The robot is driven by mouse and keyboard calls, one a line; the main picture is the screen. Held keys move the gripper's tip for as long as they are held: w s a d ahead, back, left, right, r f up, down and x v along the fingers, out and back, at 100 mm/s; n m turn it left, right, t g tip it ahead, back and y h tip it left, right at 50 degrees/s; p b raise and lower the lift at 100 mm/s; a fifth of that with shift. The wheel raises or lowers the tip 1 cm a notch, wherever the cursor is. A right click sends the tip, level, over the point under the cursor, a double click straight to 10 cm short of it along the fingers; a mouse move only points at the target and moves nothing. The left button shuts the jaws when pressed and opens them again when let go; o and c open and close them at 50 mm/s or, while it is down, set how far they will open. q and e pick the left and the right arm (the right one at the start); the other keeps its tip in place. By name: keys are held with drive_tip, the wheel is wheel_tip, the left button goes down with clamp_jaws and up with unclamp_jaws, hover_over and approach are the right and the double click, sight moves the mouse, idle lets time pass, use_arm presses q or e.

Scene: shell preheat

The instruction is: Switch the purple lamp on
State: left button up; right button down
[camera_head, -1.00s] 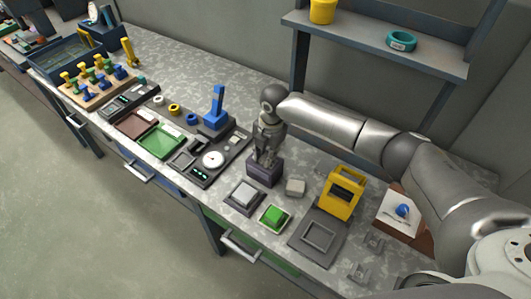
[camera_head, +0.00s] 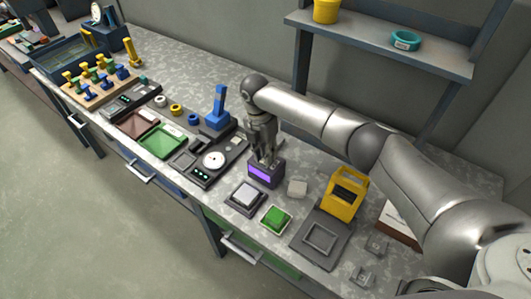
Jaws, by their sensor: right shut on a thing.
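The purple lamp (camera_head: 262,175) is a small dark box on the bench, near the middle of the view. Its front face glows bright purple. My right gripper (camera_head: 264,159) comes down from above, with its fingers at the top of the lamp. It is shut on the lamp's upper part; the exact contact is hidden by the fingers. My left gripper is not in view.
A yellow frame (camera_head: 345,192) is to the right. A blue upright holder (camera_head: 218,112) stands left of the gripper. The shelf (camera_head: 440,55) hangs behind my arm.

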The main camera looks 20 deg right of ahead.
drive_tip(key=c, duration=1.2)
unclamp_jaws()
drive_tip(key=shift+c, duration=0.2)
wheel_tip(320, 180, up, 12)
drive_tip(key=w+a, duration=0.1)
drive_tip(key=shift+w, duration=0.15)
drive_tip(key=shift+f, duration=0.1)
